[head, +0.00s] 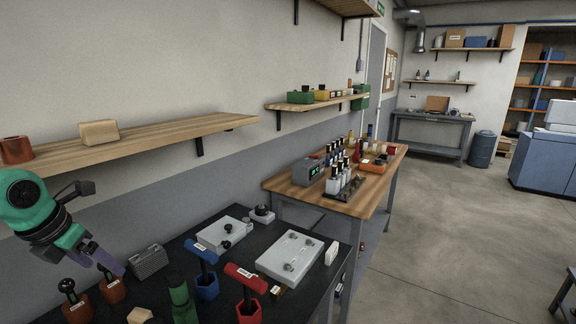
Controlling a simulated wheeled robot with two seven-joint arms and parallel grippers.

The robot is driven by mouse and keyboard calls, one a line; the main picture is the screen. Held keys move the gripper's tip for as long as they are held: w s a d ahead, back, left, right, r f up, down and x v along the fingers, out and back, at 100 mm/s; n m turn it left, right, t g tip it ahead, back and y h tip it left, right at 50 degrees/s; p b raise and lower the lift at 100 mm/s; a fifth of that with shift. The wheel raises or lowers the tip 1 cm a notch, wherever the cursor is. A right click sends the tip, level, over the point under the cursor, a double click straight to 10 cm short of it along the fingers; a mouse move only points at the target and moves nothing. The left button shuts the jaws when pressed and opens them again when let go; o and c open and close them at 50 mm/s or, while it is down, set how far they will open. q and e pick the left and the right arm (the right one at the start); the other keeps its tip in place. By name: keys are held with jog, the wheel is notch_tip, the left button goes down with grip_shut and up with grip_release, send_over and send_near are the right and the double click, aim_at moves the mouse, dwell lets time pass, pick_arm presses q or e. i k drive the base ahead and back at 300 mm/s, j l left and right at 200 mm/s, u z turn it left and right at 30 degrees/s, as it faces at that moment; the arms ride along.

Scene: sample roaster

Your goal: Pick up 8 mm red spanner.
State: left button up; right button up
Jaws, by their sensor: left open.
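The red spanner (246,278) has a T-shaped handle with a pale label too small to read. It stands upright in a red hexagonal holder (249,312) on the dark bench, near the bottom of the head view. A similar blue spanner (201,252) stands in a blue holder (207,287) to its left and farther back. My left gripper (108,264) is open at the lower left, above the bench and well left of the red spanner, apart from it. My right gripper is not in view.
Orange-brown pots with dark-knobbed tools (111,288) stand below my left gripper. A green object (182,302) is left of the red spanner. A grey plate with knobs (290,256) lies behind it. A wooden shelf (150,141) overhangs the bench's back.

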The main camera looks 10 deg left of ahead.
aim_at(248, 280)
jog(key=k+l, duration=0.35)
jog(key=l, duration=0.15)
jog(key=k+l, duration=0.75)
jog(key=l, duration=0.3)
